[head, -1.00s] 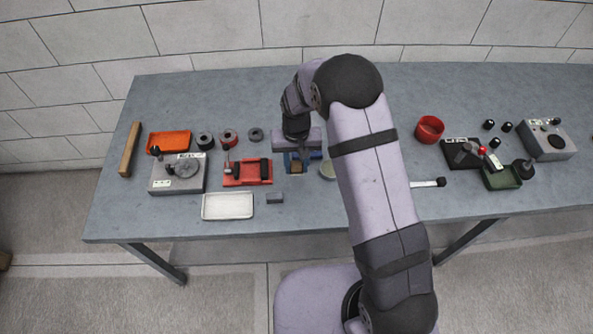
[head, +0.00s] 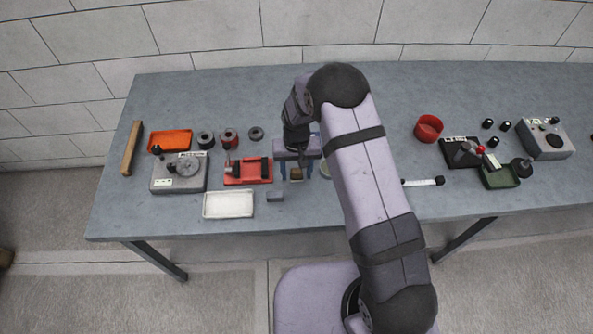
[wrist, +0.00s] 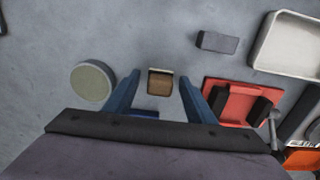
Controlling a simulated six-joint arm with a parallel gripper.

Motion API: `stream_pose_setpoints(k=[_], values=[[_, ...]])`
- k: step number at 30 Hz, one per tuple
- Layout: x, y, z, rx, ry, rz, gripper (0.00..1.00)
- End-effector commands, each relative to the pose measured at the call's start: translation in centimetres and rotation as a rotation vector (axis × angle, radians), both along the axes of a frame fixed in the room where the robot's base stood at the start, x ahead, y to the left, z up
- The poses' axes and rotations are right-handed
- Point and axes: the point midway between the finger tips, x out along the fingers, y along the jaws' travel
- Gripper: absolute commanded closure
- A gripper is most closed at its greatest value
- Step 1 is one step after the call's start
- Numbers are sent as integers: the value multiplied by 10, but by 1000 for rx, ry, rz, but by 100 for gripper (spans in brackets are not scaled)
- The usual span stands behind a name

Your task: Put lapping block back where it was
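A small brown-topped block with a dark edge (wrist: 160,83), which I take to be the lapping block, lies between my gripper's blue fingertips in the wrist view. It also shows under my gripper in the head view (head: 296,174). My gripper (wrist: 160,80) is open, with a narrow gap on each side of the block. Its height above the table is hard to tell. A plain grey block (head: 275,197) lies nearer the front edge, apart from the gripper; it also shows in the wrist view (wrist: 217,42). A blue strip (wrist: 145,113) is partly hidden behind my gripper.
A red fixture (head: 248,171) stands close left of my gripper, and a pale round disc (wrist: 93,82) lies on the other side. A white tray (head: 228,204), grey dial device (head: 179,174) and orange tray (head: 169,140) are farther left. A red cup (head: 428,128) is right.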

Motion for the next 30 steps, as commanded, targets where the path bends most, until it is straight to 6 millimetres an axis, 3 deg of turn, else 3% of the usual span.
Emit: stream_pose_setpoints(k=[14, 20, 30], values=[[1, 0, 9, 1, -3, 0, 50], [1, 0, 30, 1, -4, 0, 50], [1, 1, 86, 1, -5, 0, 50]])
